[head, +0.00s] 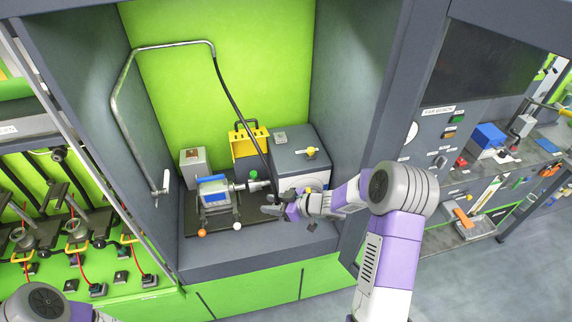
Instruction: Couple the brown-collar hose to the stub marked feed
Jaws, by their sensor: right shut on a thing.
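A black hose (238,108) hangs from the end of a bent metal pipe (170,46) inside the test cabinet. It runs down to my right gripper (275,208), which is shut on its lower end. The collar is too small and too hidden by the fingers to tell its colour. My right gripper is low over the bench, just right of a device with a blue screen (214,194). A metal fitting (258,186) sticks out of that device close to the gripper. I cannot read any feed mark. My left gripper is out of view.
A grey box (300,150) with a yellow-topped knob stands behind the gripper, beside a yellow case (247,146). Small orange (202,233) and white (237,226) balls sit at the front. The cabinet's side walls bound the space. The front ledge (230,262) is clear.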

